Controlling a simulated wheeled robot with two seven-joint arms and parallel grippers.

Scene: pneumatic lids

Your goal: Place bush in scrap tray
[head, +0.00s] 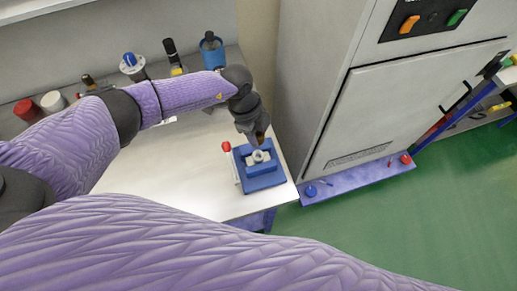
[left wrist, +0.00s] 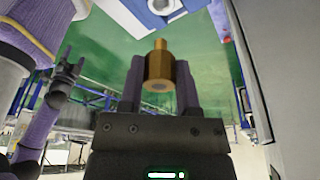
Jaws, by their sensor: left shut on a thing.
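My left gripper (head: 258,137) is shut on the brass bush (left wrist: 159,68), which has a narrow stem and a wider body. In the left wrist view the bush sits between the two dark fingers (left wrist: 160,85). In the head view the gripper is just above and behind a blue fixture (head: 262,182) with a pale ring in its middle. The bush is mostly hidden there by the gripper. My right gripper (left wrist: 68,72) shows small in the left wrist view, its fingers apart and empty. I cannot pick out a scrap tray with certainty.
A red-knobbed lever (head: 227,147) stands left of the fixture on the white table (head: 185,175). A grey cabinet (head: 350,110) rises close on the right, with a blue ledge (head: 345,187) at its foot. Bottles and containers (head: 132,65) line the table's back. Green floor is free at right.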

